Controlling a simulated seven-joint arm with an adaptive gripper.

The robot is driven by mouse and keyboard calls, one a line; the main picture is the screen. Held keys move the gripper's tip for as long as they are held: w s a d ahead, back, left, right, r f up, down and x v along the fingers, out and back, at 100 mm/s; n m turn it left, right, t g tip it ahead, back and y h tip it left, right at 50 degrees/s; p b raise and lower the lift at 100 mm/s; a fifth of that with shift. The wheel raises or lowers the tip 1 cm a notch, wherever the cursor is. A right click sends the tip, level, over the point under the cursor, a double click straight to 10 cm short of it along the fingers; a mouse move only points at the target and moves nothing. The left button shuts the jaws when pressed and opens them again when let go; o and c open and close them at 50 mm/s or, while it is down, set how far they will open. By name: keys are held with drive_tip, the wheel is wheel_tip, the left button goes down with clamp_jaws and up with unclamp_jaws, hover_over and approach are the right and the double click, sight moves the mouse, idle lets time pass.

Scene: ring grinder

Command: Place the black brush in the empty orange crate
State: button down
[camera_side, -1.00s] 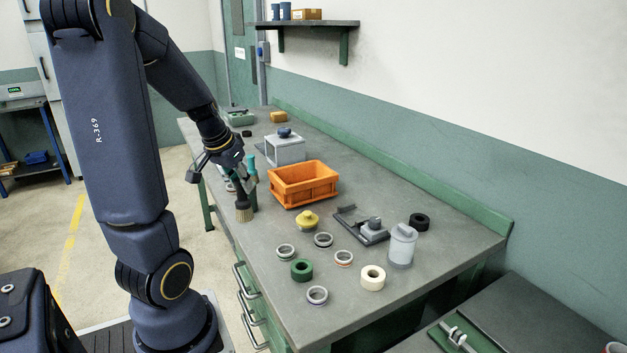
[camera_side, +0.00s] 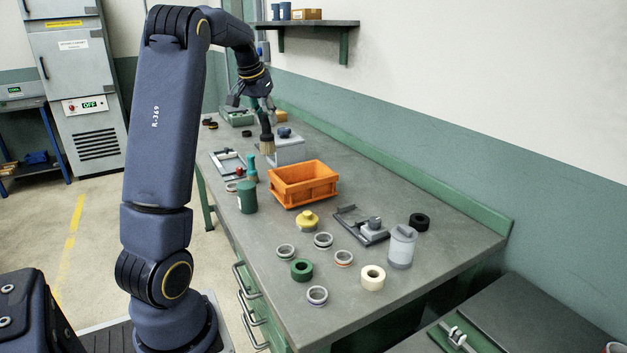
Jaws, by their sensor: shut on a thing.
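The black brush (camera_side: 266,127) hangs bristles-down from my gripper (camera_side: 265,108), which is shut on its handle. Its tan bristles (camera_side: 267,147) show in front of the left side of a grey box-shaped device. I cannot tell how high they are above the bench. The orange crate (camera_side: 303,187) stands on the bench, nearer the camera and to the right of the brush. Its visible inside looks empty.
The grey device (camera_side: 288,150) stands behind the crate. A dark green cup (camera_side: 247,197) and a teal-topped bottle (camera_side: 252,168) stand left of the crate. A yellow knob-like part (camera_side: 307,220), several rings and a grey canister (camera_side: 402,246) lie nearer on the bench (camera_side: 345,310).

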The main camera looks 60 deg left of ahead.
hover_over(303, 183)
drive_tip(key=s+a, duration=0.3)
drive_tip(key=a, duration=0.1)
wheel_tip(303, 183, down, 6)
wheel_tip(303, 183, down, 15)
drive_tip(key=shift+w+a+r, duration=0.15)
drive_tip(key=shift+w, duration=0.2)
drive_tip(key=c, duration=0.9)
unclamp_jaws()
